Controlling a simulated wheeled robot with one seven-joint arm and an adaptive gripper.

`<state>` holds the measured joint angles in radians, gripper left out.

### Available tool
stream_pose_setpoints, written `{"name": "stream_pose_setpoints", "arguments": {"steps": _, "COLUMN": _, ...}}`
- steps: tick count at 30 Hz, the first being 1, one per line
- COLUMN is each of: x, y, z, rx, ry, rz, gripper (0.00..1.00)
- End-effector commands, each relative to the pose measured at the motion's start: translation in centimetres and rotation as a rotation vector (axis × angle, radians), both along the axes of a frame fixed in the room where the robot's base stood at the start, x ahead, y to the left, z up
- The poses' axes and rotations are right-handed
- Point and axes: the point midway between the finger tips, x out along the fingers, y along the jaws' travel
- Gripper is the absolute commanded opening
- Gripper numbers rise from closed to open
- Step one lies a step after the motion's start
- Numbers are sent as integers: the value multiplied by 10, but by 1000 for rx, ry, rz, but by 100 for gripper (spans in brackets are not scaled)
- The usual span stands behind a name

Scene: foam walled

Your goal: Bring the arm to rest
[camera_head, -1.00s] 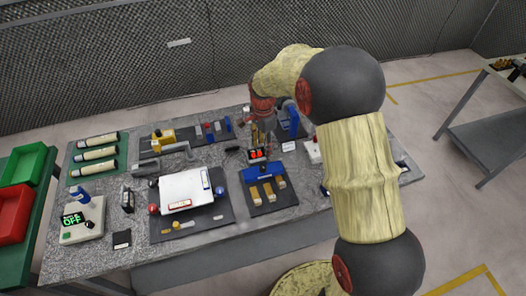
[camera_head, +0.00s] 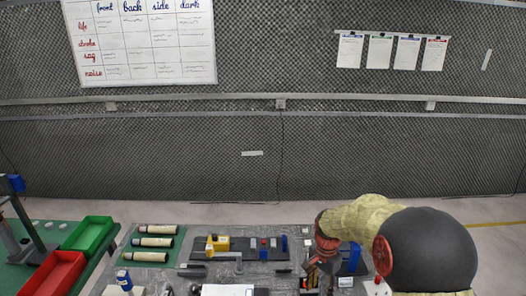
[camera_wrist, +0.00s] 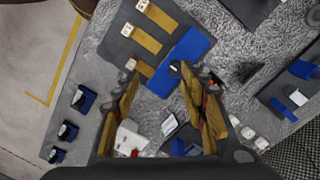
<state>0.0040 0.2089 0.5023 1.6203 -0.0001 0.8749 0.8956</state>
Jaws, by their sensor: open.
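My arm (camera_head: 430,250) reaches in from the right of the head view, over the right part of the grey speckled table. My gripper (camera_wrist: 158,78) is open and empty in the wrist view, its two fingers apart and pointing down over the table. Between and beyond the fingers are a blue block (camera_wrist: 188,52) and a dark mat (camera_wrist: 118,45) with several tan bars. In the head view the gripper end is low behind the arm, and its fingers are hard to make out.
Green bin (camera_head: 88,235) and red bin (camera_head: 55,272) stand at the left. Cream cylinders (camera_head: 152,242) lie on a green mat. A yellow object (camera_head: 218,243) sits on a dark mat. A white box (camera_wrist: 130,138) lies near the fingers. A whiteboard (camera_head: 140,40) hangs on the foam wall.

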Motion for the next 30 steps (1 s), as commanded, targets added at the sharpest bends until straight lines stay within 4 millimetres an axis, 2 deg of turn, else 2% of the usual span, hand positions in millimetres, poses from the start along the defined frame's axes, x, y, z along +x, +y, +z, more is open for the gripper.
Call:
{"name": "stream_pose_setpoints", "arguments": {"steps": 5, "x": -40, "y": 0, "z": 22, "rx": 17, "ry": 8, "rz": 242, "gripper": 43}}
{"name": "stream_pose_setpoints", "arguments": {"steps": 11, "x": -91, "y": 1, "z": 61, "rx": 23, "ry": -36, "rz": 506, "gripper": 43}}
{"name": "stream_pose_setpoints", "arguments": {"steps": 18, "x": -162, "y": 1, "z": 105, "rx": -8, "ry": -142, "rz": 770, "gripper": 43}}
{"name": "stream_pose_setpoints", "arguments": {"steps": 24, "x": -216, "y": 2, "z": 126, "rx": -63, "ry": -255, "rz": 890, "gripper": 43}}
{"name": "stream_pose_setpoints", "arguments": {"steps": 30, "x": -256, "y": 2, "z": 139, "rx": -129, "ry": -388, "rz": 898, "gripper": 43}}
